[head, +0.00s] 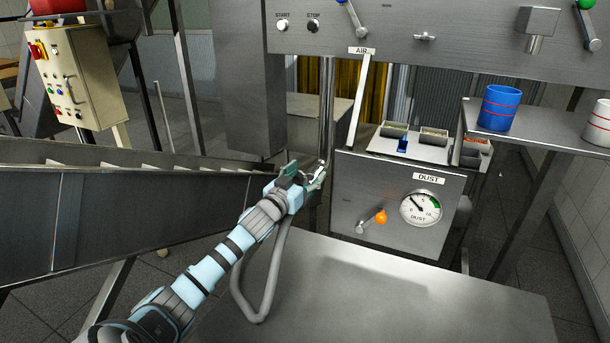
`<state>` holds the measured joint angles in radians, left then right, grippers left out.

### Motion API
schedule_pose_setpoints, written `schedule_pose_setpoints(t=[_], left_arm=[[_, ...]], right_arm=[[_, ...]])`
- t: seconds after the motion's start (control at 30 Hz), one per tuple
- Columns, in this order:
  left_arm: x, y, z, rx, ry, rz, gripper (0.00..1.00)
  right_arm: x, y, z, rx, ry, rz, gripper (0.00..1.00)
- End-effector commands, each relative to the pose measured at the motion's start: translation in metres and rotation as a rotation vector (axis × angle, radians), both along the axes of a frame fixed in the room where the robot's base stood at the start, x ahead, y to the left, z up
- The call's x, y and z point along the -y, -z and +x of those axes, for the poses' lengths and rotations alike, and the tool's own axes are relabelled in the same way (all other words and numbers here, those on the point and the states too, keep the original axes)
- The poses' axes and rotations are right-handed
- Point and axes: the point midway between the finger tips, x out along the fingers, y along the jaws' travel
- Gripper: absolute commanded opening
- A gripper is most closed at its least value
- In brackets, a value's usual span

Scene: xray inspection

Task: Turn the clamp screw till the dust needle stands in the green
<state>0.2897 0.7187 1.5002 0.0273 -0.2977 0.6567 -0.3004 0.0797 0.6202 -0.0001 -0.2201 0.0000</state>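The dust gauge (421,208) is a round white dial on a grey metal panel below a DUST label (429,178). Its needle points to the upper left, outside the green band at the dial's upper right. Left of the gauge, on the same panel, is a screw with a metal crank bar and an orange knob (381,217); I take it to be the clamp screw. My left gripper (307,170) is open, its fingers apart, left of the panel and in front of the chrome post. It is clear of the knob. My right gripper is not in view.
A bare metal table (400,300) lies below the panel. A conveyor side wall (130,215) fills the left. The chrome post (326,110) stands near my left gripper. Small trays (394,130) sit above the panel; a blue cup (499,108) stands on the right shelf.

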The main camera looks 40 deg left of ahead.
Motion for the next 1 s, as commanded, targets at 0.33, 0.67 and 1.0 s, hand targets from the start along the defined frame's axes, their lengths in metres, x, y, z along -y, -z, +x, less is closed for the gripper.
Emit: schedule_pose_setpoints(t=[0.33, 0.67, 1.0], left_arm=[[0.001, 0.001, -0.008, -0.005, -0.001, 0.002, 0.63], [0.02, 0.002, -0.084, -0.013, 0.004, 0.014, 0.63], [0.028, 0.0, -0.118, 0.001, 0.002, 0.002, 0.63]], right_arm=[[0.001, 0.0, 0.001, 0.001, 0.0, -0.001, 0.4], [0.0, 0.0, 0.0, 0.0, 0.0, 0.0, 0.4], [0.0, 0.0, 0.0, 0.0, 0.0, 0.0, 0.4]])
